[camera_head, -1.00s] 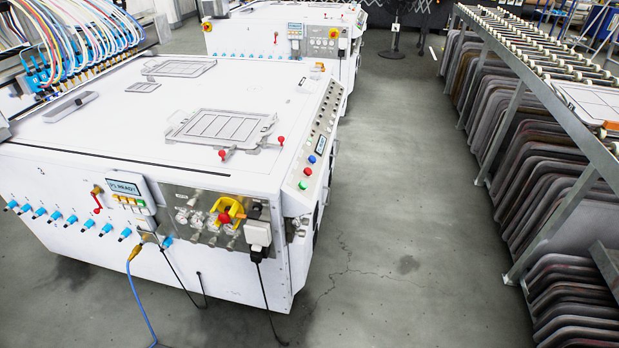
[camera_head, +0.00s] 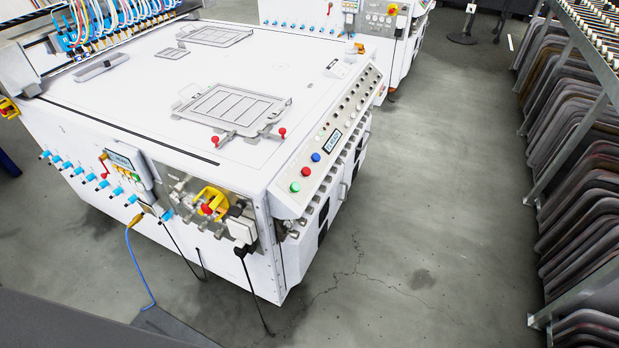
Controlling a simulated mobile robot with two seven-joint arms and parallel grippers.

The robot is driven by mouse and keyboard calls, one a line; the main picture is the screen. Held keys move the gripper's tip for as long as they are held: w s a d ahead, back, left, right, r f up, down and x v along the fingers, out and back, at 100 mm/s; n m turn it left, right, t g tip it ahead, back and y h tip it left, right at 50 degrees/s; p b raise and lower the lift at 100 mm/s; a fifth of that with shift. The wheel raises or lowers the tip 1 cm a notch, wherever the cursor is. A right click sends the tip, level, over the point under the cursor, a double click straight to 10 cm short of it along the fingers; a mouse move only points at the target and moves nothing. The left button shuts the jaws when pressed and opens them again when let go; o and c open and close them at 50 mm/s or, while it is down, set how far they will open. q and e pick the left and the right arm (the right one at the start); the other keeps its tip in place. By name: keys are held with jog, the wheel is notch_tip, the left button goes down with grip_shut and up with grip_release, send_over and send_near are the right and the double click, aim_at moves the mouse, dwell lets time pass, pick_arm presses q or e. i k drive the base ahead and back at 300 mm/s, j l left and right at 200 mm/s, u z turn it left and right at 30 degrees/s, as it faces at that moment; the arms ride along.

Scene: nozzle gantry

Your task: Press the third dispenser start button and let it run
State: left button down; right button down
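A large white dispensing machine (camera_head: 90,100) stands at the left and middle of the head view. Its sloped side panel (camera_head: 345,118) carries a row of small knobs or buttons, a small display (camera_head: 335,141), and a blue (camera_head: 316,157), a red (camera_head: 306,171) and a green button (camera_head: 295,187) near the front corner. I cannot tell which one is the third dispenser's start button. On the front face are a small control box with a display (camera_head: 128,160) and a yellow-and-red switch (camera_head: 210,203). Neither of my grippers is in view.
A second white machine (camera_head: 340,38) stands behind. A metal rack (camera_head: 570,140) with many dark panels lines the right side. The grey concrete aisle (camera_head: 440,200) between is clear. A blue cable (camera_head: 137,270) and black cables hang to the floor at the front.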

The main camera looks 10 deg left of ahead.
aim_at(295, 187)
jog(key=i+l, duration=0.15)
jog(key=l, duration=0.15)
jog(key=i+l+u, duration=0.15)
jog(key=l, duration=0.2)
jog(key=i+l, duration=0.2)
jog(key=i+l+u, duration=0.1)
jog(key=l, duration=0.35)
